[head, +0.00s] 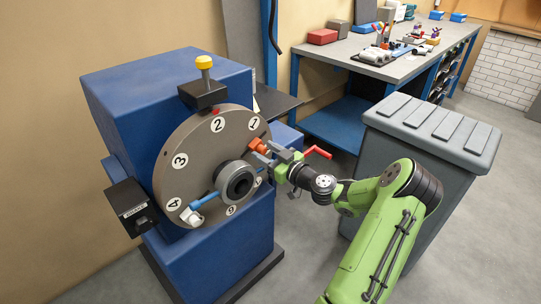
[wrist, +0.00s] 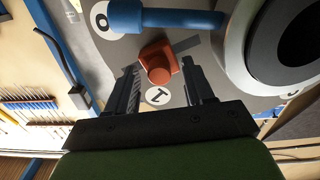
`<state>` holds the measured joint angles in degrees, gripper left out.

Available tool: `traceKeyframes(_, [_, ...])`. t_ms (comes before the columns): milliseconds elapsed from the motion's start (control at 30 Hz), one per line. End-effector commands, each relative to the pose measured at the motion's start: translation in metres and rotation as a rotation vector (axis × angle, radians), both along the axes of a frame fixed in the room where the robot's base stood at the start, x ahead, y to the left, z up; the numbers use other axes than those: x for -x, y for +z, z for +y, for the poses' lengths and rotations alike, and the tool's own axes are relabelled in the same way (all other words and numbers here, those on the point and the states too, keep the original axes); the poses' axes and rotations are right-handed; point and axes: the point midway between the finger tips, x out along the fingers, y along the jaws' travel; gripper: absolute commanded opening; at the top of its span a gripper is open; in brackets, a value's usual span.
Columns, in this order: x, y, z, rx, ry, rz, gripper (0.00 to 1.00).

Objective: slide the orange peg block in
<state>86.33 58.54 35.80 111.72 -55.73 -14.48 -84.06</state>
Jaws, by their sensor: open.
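The orange peg block (head: 259,146) sits at the face of the grey numbered dial (head: 190,150), near the number 1 on its right side. In the wrist view the orange block (wrist: 161,56) has a round peg end pointing at the camera and lies beside a dark slot in the dial. My gripper (head: 273,156) is in front of the dial at the block. In the wrist view its two fingers (wrist: 163,88) are apart, one on each side of the block's near end. I cannot tell whether either finger touches it.
The dial is on a blue machine (head: 150,85) with a yellow-topped plunger (head: 204,64). A grey bin (head: 430,130) stands to the right.

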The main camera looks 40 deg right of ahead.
Motion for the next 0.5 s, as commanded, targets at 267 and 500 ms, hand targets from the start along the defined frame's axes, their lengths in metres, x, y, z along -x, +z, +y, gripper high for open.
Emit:
traceKeyframes(267, [0.057, 0.0, -0.003, -0.003, -0.006, 0.003, 0.52])
traceKeyframes(500, [0.123, 0.0, -0.005, -0.002, -0.007, 0.001, 0.52])
